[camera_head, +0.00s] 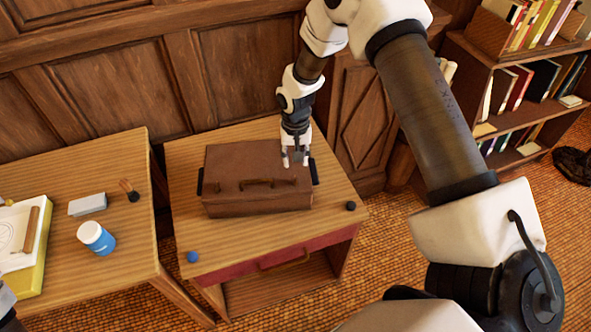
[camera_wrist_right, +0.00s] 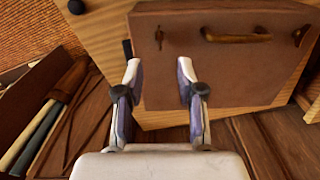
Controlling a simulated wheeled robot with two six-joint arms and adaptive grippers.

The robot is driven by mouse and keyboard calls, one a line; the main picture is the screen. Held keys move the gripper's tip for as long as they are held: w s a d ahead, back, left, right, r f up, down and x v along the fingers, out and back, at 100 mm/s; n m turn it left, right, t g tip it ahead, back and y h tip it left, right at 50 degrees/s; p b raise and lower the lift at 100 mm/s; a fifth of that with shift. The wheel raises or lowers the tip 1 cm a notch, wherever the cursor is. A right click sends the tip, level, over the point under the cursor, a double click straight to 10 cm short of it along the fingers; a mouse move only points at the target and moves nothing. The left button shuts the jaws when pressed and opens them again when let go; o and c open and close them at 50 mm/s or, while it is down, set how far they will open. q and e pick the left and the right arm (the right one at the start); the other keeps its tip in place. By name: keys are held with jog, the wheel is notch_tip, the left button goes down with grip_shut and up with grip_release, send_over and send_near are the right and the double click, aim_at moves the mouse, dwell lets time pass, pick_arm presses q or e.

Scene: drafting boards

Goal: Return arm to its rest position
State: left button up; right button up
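My right gripper (camera_head: 295,158) is above the right end of a closed brown case (camera_head: 240,198) on a small wooden table. In the right wrist view, my right gripper (camera_wrist_right: 158,75) is open, with a clear gap between its two fingers and nothing held. The case (camera_wrist_right: 225,70) with its brass handle lies beyond the fingertips there. I cannot tell whether the fingers touch the case. My left gripper does not show; only a small white piece of my left side is at the lower left edge of the head view.
The small table (camera_head: 185,228) also bears a blue ball (camera_head: 192,257) and a dark knob-like thing (camera_head: 351,206). The left table (camera_head: 135,232) holds a blue-white jar (camera_head: 96,237), a grey block (camera_head: 87,204), a brush (camera_head: 130,191) and a yellow board. A bookcase (camera_head: 520,150) stands at the right.

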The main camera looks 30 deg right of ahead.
notch_tip(320, 180, up, 3)
jog(key=shift+r, duration=0.1)
dwell(0.4)
jog(key=shift+g, duration=0.5)
jog(key=s+f, duration=0.1)
jog(key=f, duration=0.1)
jog(key=s+f+b, duration=0.1)
jog(key=f, duration=0.1)
jog(key=s+f, duration=0.1)
jog(key=shift+s+a+f+b, duration=0.1)
jog(key=shift+a+f+b, duration=0.25)
jog(key=shift+f+b, duration=0.05)
jog(key=s+a+f+n+b, duration=0.1)
jog(key=s+a+f, duration=0.1)
jog(key=s+f, duration=0.3)
jog(key=s+a+f+n+b, duration=0.2)
jog(key=s+a+f, duration=0.1)
jog(key=s, duration=0.9)
jog(key=s+a+f+n+t+b, duration=0.1)
jog(key=s+a+f+n, duration=0.1)
jog(key=s+f, duration=0.4)
jog(key=shift+s+a+f, duration=0.3)
jog(key=shift+s+f, duration=0.05)
jog(key=shift+s, duration=0.85)
